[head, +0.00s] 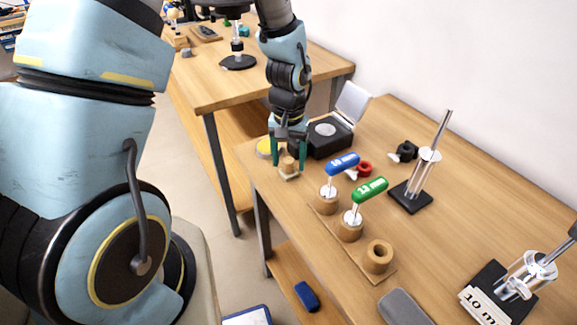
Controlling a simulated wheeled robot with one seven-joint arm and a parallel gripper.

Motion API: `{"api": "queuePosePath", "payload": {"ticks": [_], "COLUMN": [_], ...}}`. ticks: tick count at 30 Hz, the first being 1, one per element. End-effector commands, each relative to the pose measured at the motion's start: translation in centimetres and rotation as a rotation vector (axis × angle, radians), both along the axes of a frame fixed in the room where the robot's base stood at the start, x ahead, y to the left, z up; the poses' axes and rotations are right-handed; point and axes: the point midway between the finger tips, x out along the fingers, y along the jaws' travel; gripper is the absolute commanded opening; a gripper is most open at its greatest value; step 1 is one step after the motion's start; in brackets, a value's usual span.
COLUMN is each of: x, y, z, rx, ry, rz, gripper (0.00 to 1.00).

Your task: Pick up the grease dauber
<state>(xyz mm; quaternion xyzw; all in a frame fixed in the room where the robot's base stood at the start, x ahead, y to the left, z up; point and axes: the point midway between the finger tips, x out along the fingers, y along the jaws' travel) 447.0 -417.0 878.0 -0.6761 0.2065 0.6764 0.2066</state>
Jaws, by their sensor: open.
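A small tan piece (288,168) with a rounded top and a pale square base stands near the table's left edge; it looks like the grease dauber, though it is too small to be sure. My gripper (288,161) points down over it. Its two teal fingers are open and apart, one on each side of the piece's top. I cannot tell whether either finger touches it. The piece's upper end is partly hidden by the gripper.
Blue-handled (343,163) and green-handled (370,190) tools stand in wooden holders in front. Clear-tube stands (411,197) are farther right on the wooden table (440,250).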

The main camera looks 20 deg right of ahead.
Motion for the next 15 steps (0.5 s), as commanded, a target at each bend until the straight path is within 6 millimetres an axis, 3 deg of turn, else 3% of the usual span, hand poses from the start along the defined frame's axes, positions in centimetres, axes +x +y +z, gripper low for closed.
{"api": "queuePosePath", "payload": {"ticks": [9, 15], "x": [0.0, 0.01], "y": [0.0, 0.01], "z": [-0.56, -0.54], "rx": [-0.001, 0.0], "ry": [-0.001, 0.0], "rz": [0.0, 0.0], "gripper": [0.69, 0.47]}}
